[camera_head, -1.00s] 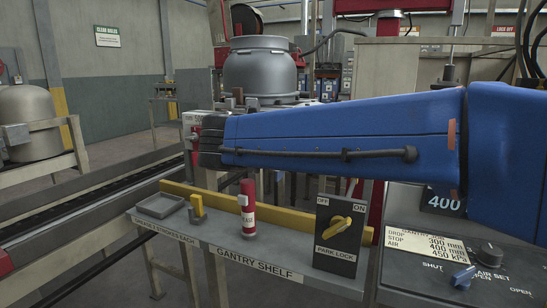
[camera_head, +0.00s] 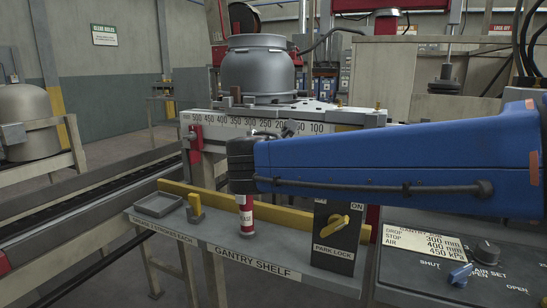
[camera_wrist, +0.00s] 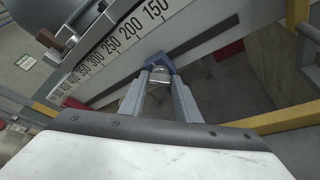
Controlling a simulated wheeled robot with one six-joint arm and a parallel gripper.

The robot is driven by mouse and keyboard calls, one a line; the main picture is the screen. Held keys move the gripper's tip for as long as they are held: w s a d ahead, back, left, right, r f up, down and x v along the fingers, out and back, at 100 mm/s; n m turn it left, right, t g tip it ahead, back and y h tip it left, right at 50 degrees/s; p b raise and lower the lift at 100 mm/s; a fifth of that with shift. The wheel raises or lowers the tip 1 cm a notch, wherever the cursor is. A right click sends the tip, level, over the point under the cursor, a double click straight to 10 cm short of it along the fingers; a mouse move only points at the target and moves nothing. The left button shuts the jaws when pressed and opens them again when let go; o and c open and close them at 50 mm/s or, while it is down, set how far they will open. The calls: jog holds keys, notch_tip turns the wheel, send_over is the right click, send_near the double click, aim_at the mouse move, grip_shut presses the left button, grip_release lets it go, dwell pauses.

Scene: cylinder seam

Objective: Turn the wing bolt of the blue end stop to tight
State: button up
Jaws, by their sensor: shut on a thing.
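In the wrist view, the blue end stop (camera_wrist: 174,61) sits at the lower edge of the numbered rail, below the 200 to 150 marks. My gripper (camera_wrist: 160,76) reaches up to it, its two fingers closed on a small pale metal piece, the wing bolt (camera_wrist: 160,74), at the front of the stop. The fingers hide most of the bolt, and its turn angle cannot be read. In the head view, my dark wrist and blue arm reach in from the right before the rail; the fingertips and bolt cannot be made out there.
The numbered rail (camera_head: 222,120) carries a red stop (camera_head: 195,142) at its left end.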

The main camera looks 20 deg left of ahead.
jog(key=shift+m, duration=0.3)
dwell(0.4)
jog(key=o, duration=1)
jog(key=shift+o, duration=0.2)
jog(key=shift+s, duration=0.1)
jog(key=v, duration=1.7)
jog(key=shift+s+d+f, duration=0.15)
jog(key=shift+d+f, duration=0.1)
